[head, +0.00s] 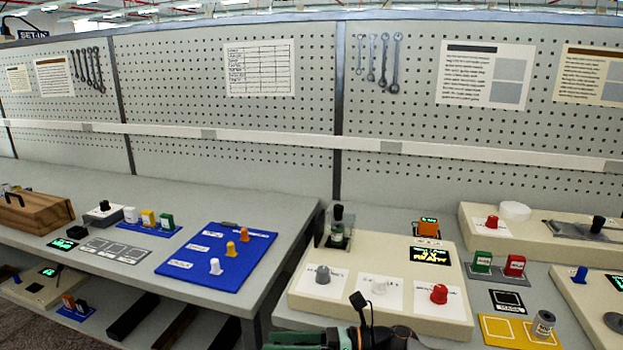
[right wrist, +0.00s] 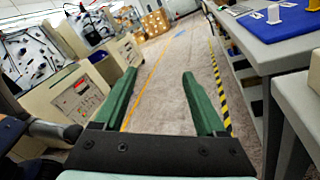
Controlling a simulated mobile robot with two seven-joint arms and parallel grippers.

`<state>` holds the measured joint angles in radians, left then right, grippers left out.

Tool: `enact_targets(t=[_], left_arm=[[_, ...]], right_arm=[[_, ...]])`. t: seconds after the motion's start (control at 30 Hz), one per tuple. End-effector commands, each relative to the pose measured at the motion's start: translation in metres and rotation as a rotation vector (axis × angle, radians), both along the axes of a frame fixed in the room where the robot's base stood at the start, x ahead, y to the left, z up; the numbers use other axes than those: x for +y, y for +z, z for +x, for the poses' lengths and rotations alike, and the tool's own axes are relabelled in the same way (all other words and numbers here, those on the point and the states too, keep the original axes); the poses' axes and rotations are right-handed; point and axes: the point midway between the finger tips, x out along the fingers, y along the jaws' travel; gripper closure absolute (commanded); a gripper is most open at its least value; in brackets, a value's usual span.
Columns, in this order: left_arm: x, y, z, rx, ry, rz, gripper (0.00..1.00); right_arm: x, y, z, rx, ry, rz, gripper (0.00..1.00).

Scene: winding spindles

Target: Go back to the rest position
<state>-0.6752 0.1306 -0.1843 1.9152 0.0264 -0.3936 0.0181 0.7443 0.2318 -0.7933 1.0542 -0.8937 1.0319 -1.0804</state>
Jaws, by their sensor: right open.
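My right gripper (right wrist: 160,74) is open, with its two green fingers apart and nothing between them. In the right wrist view it points along the floor aisle. In the head view a green finger (head: 290,340) and dark wrist parts show at the bottom edge, in front of the cream panel, and the rest is cut off. My left gripper is not in view. The cream panel (head: 455,312) carries a grey knob (head: 323,275), a white knob (head: 379,286) and a red knob (head: 439,294). A blue board (head: 196,274) with white, yellow and orange pegs lies on the left bench.
A yellow plate (head: 500,330) with a metal cylinder (head: 543,324) lies at the right. Red and green blocks stand behind it. A wooden box (head: 35,212) sits far left. In the right wrist view, the grey floor (right wrist: 165,60) is clear between benches.

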Motion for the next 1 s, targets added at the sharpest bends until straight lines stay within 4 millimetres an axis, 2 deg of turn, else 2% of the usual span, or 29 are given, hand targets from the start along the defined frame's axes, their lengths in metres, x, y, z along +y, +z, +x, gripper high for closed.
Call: enact_targets(t=[0.1, 0.23, 0.37, 0.53, 0.67, 0.8, 0.9, 1.0], left_arm=[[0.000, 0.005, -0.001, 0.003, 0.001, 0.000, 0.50], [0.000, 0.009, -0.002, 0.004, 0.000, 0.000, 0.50], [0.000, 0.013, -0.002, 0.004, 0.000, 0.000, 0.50], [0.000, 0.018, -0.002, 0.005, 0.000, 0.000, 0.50], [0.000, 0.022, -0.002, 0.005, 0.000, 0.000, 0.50], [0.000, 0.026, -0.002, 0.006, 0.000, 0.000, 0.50], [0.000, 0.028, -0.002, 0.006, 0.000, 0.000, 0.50], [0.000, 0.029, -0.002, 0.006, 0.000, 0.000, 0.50]], right_arm=[[0.001, -0.005, -0.006, 0.291, -0.155, 0.193, 0.27], [-0.016, -0.018, -0.007, 0.629, -0.326, 0.395, 0.27], [-0.048, -0.044, -0.012, 0.978, -0.495, 0.596, 0.27], [-0.100, -0.098, -0.037, 1.437, -0.715, 0.861, 0.27], [-0.142, -0.145, -0.076, 1.775, -0.888, 1.072, 0.27], [-0.182, -0.191, -0.135, 2.096, -1.071, 1.297, 0.27], [-0.201, -0.213, -0.176, 2.266, -1.180, 1.434, 0.27], [-0.213, -0.225, -0.207, 2.377, -1.260, 1.533, 0.27]])
